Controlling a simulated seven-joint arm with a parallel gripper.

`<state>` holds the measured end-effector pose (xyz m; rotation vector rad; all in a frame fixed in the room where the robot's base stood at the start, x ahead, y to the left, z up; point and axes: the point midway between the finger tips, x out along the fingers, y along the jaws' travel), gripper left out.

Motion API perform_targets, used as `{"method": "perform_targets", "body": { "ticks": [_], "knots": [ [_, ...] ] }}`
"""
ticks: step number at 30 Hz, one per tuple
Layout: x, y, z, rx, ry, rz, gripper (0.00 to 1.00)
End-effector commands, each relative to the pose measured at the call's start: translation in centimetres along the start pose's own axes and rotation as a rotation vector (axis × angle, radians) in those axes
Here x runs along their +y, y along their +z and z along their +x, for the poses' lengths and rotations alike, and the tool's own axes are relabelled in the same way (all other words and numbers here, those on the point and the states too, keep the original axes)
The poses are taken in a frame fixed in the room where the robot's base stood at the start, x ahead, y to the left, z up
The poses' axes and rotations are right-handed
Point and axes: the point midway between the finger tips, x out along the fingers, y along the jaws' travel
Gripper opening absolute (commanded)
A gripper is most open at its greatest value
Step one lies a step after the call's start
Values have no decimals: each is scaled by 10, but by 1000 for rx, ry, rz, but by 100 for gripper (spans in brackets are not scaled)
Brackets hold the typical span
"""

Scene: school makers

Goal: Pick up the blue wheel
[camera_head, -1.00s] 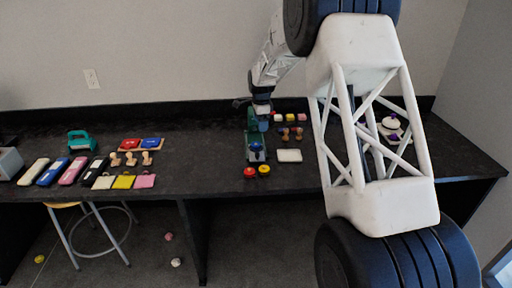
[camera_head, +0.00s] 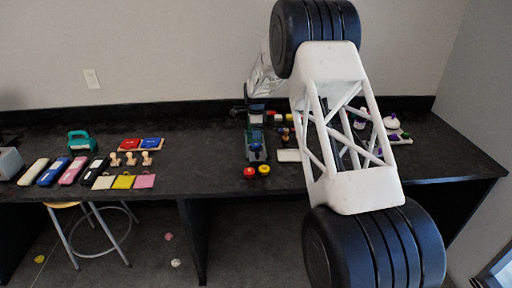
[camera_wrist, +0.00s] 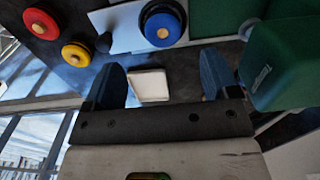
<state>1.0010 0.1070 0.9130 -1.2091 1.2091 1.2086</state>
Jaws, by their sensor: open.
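The blue wheel (camera_wrist: 162,28) shows at the top of the wrist view as a round blue disc with a dark rim and a wooden centre. It sits over a pale blue-grey plate, part of a toy-like holder. In the head view the blue wheel (camera_head: 256,148) is on that holder near the middle of the table. My gripper (camera_wrist: 162,62) is open and empty, its two blue fingers wide apart. The wheel lies beyond the fingertips, not between them. A white block (camera_wrist: 150,85) shows in the gap between the fingers.
A red wheel (camera_wrist: 40,24) and a yellow wheel (camera_wrist: 77,54) lie left of the blue one. A large green block (camera_wrist: 285,62) is close to the right finger. Stamps, cases and pads fill the left of the black table (camera_head: 205,180); bare tabletop lies between.

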Motion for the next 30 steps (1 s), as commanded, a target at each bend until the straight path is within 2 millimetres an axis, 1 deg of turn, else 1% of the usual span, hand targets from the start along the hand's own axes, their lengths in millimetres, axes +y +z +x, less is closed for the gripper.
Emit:
{"method": "perform_targets", "body": {
  "ticks": [3,6,20,23,30],
  "knots": [
    [0,0,12,0,1,0,81],
    [0,0,17,0,1,0,81],
    [0,0,22,0,1,0,81],
    [-1,0,29,0,1,0,81],
    [-4,0,56,0,2,0,81]
  ]
}}
